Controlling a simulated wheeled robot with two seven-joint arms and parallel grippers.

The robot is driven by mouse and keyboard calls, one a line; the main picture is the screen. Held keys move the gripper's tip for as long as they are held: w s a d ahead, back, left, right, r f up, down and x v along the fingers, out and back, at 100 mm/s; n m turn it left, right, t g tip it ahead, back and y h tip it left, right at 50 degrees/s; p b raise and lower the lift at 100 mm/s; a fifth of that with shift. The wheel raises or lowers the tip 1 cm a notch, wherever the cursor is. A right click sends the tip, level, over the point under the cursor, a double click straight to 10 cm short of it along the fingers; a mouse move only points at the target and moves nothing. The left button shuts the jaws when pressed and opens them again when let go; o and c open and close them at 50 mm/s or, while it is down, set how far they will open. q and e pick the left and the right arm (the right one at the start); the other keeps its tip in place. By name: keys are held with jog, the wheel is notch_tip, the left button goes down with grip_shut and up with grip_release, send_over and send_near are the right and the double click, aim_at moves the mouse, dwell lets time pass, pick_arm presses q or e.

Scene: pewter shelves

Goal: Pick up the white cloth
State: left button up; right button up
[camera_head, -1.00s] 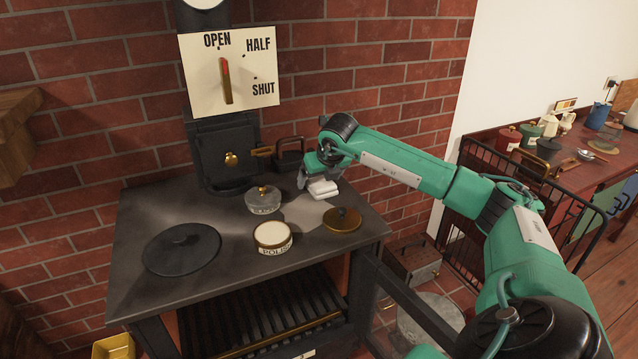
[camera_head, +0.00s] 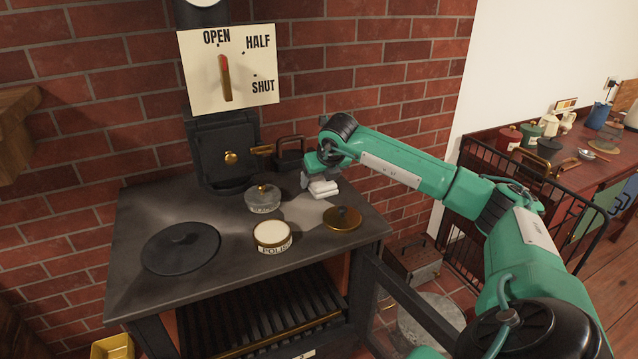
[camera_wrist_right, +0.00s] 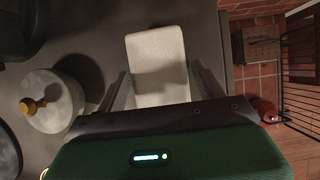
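The white cloth (camera_head: 323,188), a small folded pad, lies on the dark stove top near its back right. It also shows in the right wrist view (camera_wrist_right: 158,62), pale and rectangular, its near end shaded and hidden by my gripper. My right gripper (camera_head: 310,182) is right beside the cloth, low over the stove top. In the right wrist view its two fingers (camera_wrist_right: 160,88) stand apart, one along each side of the cloth. Whether they touch it I cannot tell. My left gripper is not in view.
On the stove top are a grey lidded pot (camera_head: 263,200), a polish tin (camera_head: 272,236), a brass lid (camera_head: 342,219) and a round black plate (camera_head: 181,248). A brick wall stands behind. A black wire rack (camera_head: 500,170) is at the right.

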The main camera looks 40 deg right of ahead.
jog(key=c, duration=0.6)
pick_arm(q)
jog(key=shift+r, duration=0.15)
pick_arm(e)
jog(key=shift+r, duration=0.1)
jog(key=shift+r+p, duration=0.3)
jog(key=shift+p, duration=0.3)
notch_tip(320, 180, up, 4)
jog(key=shift+r+b, duration=0.25)
jog(key=shift+b, duration=0.5)
notch_tip(320, 180, up, 9)
notch_tip(320, 180, up, 6)
jog(key=b, duration=0.1)
send_over(320, 178)
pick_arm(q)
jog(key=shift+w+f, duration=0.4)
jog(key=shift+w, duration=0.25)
pick_arm(e)
jog(key=shift+s+a+r, duration=0.1)
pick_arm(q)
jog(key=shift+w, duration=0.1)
